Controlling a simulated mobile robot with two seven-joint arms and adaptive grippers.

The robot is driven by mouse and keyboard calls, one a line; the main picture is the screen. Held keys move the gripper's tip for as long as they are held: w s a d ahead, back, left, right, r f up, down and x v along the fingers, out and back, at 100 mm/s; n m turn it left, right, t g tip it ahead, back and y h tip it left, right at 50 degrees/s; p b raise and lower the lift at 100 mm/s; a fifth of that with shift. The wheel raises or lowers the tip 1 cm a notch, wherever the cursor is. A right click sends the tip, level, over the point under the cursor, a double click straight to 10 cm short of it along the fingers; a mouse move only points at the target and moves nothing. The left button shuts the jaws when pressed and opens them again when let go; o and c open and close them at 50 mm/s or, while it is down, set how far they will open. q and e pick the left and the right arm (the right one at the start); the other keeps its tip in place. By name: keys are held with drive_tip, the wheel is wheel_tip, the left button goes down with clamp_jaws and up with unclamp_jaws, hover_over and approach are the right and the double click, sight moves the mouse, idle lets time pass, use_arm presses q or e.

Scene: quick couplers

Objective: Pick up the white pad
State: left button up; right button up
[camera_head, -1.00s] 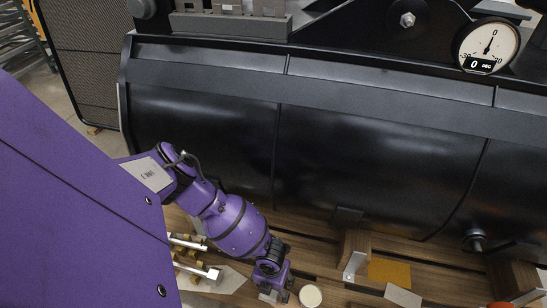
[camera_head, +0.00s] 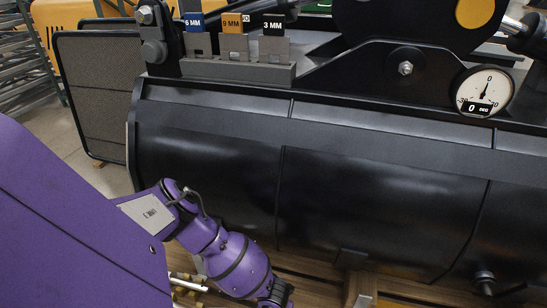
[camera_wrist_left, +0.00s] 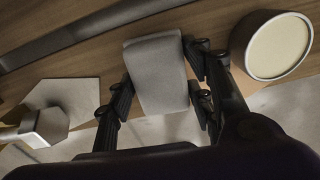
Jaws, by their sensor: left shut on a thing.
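A pale grey-white pad (camera_wrist_left: 157,70) stands between the fingers of my left gripper (camera_wrist_left: 160,92) in the left wrist view. The fingers touch it on both sides and my gripper is shut on it. In the head view my purple left arm reaches down to the bottom edge, where the top of the left gripper's wrist shows; the fingertips and the pad are out of that picture. My right gripper is in neither view.
A round tin with a cream top (camera_wrist_left: 278,46) stands close right of the gripper. A hex-headed metal part (camera_wrist_left: 43,126) and a flat pale plate (camera_wrist_left: 68,97) lie left. A large black bucket (camera_head: 370,200) fills the head view, with labelled slots (camera_head: 238,60) and a dial (camera_head: 484,92) above.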

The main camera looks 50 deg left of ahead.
use_arm(q)
drive_tip(key=s+r+p, duration=0.1)
drive_tip(key=r, duration=0.1)
drive_tip(key=s+d+r+p, duration=0.1)
drive_tip(key=r, duration=0.2)
drive_tip(key=s+d+r+p, duration=0.1)
drive_tip(key=r+p, duration=0.1)
drive_tip(key=shift+s+d+r, duration=0.15)
drive_tip(key=shift+s+r, duration=0.15)
drive_tip(key=s+d+r+p, duration=0.3)
drive_tip(key=s+d+r, duration=0.1)
drive_tip(key=s, duration=0.4)
drive_tip(key=shift+s+d+p, duration=0.2)
drive_tip(key=shift+d+p, duration=0.15)
drive_tip(key=shift+d, duration=0.15)
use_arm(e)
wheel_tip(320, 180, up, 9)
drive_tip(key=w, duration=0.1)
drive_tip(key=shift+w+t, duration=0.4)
use_arm(q)
drive_tip(key=o, duration=0.6)
drive_tip(key=shift+c, duration=0.2)
drive_tip(key=c, duration=0.6)
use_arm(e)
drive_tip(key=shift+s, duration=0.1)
